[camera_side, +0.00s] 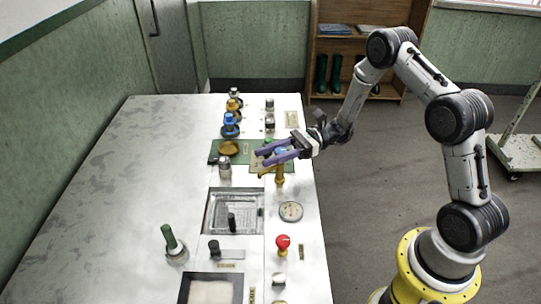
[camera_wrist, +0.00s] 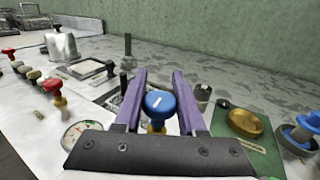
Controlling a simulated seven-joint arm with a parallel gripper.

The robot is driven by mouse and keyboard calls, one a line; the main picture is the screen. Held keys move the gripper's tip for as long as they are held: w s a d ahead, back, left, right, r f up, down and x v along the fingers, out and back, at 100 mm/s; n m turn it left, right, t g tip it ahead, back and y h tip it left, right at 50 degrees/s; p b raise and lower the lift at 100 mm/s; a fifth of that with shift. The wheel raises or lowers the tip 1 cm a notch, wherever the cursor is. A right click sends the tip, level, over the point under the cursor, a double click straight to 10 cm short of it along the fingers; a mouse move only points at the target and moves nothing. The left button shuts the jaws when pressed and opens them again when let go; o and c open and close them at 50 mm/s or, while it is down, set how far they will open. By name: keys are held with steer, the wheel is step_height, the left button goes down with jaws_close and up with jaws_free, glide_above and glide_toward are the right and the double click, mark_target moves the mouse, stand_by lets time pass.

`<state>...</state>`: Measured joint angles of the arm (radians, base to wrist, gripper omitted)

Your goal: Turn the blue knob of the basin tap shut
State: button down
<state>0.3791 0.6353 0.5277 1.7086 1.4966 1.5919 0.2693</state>
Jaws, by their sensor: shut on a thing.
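The blue knob (camera_wrist: 160,103) sits on top of a brass tap stem (camera_wrist: 157,128), between my two purple fingers in the wrist view. My gripper (camera_wrist: 160,74) is shut on the knob, with one finger on each side. In the side view my gripper (camera_side: 263,157) reaches in from the right above the bench. The brass tap (camera_side: 279,178) stands upright under it, near the bench's right edge. The fingers partly hide the knob there. A sunken basin (camera_side: 233,211) lies nearby in the bench top.
A round gauge (camera_side: 291,211) and a red knob (camera_side: 283,241) stand along the right edge. A brass dish (camera_side: 228,148), a blue fitting (camera_side: 230,122) and a metal canister (camera_side: 224,168) stand near the gripper.

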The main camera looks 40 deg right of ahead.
steer(key=shift+w+d+m+t+h, duration=0.15)
steer(key=shift+m+t+h, duration=0.25)
steer(key=shift+m+t, duration=0.5)
steer(key=c, duration=0.5)
jaws_free()
steer(key=shift+n, duration=0.3)
steer(key=v, duration=1.3)
steer(key=shift+d+f, duration=0.1)
steer(key=shift+d, duration=0.2)
steer(key=shift+a, duration=0.1)
